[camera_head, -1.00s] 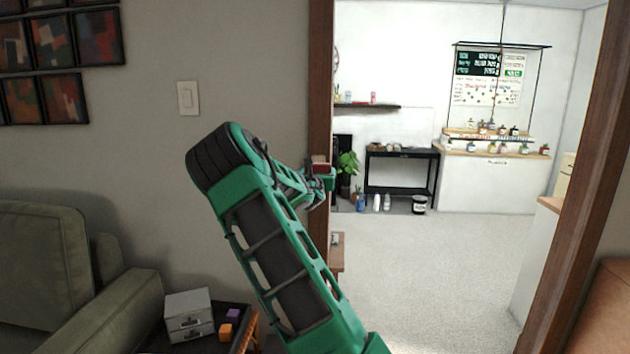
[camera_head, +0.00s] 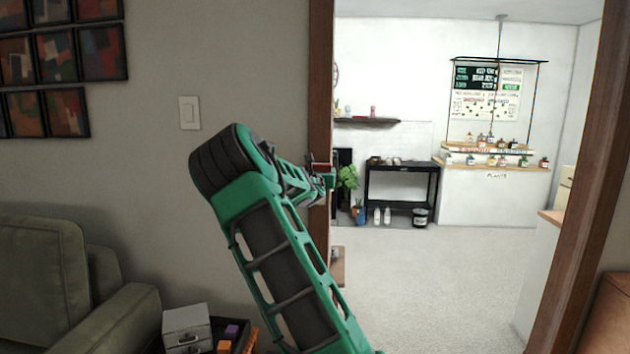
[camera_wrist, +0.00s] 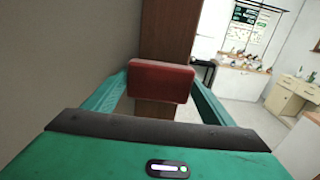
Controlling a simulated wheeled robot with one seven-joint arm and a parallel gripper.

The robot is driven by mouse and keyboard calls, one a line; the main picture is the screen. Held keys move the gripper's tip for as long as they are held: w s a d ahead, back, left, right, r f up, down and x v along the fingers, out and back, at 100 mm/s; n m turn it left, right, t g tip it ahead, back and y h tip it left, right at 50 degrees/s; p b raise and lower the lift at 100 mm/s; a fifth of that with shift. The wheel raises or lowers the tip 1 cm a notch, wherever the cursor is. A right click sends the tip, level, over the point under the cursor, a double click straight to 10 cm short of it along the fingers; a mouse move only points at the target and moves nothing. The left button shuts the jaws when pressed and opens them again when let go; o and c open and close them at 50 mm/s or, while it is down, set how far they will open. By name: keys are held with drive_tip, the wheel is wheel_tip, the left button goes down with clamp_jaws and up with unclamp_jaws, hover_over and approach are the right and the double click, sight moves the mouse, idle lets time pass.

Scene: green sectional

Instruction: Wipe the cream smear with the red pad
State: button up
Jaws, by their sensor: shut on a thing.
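The red pad (camera_wrist: 160,81) is held between the two green fingers of my gripper (camera_wrist: 162,90) in the wrist view. In the head view my gripper (camera_head: 322,180) is raised in front of the brown door frame, with the red pad (camera_head: 321,168) showing small at its tip. My gripper is shut on the pad, and the pad touches nothing else that I can make out. I see no cream smear in either view.
A doorway with a brown frame (camera_head: 566,200) opens onto a room with a black cart (camera_head: 402,183) and a counter (camera_head: 490,200). A green sofa (camera_head: 50,280) stands left. A side table holds a small drawer box (camera_head: 186,326). The pale floor (camera_head: 430,270) beyond the doorway is clear.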

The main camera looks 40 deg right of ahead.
sight(319, 205)
drive_tip(key=shift+s+f, duration=0.15)
drive_tip(key=shift+f, duration=1.6)
drive_tip(key=shift+f, duration=5.35)
drive_tip(key=shift+a+f, duration=0.1)
drive_tip(key=shift+f, duration=0.05)
drive_tip(key=shift+v, duration=2.75)
drive_tip(key=shift+v, duration=1.55)
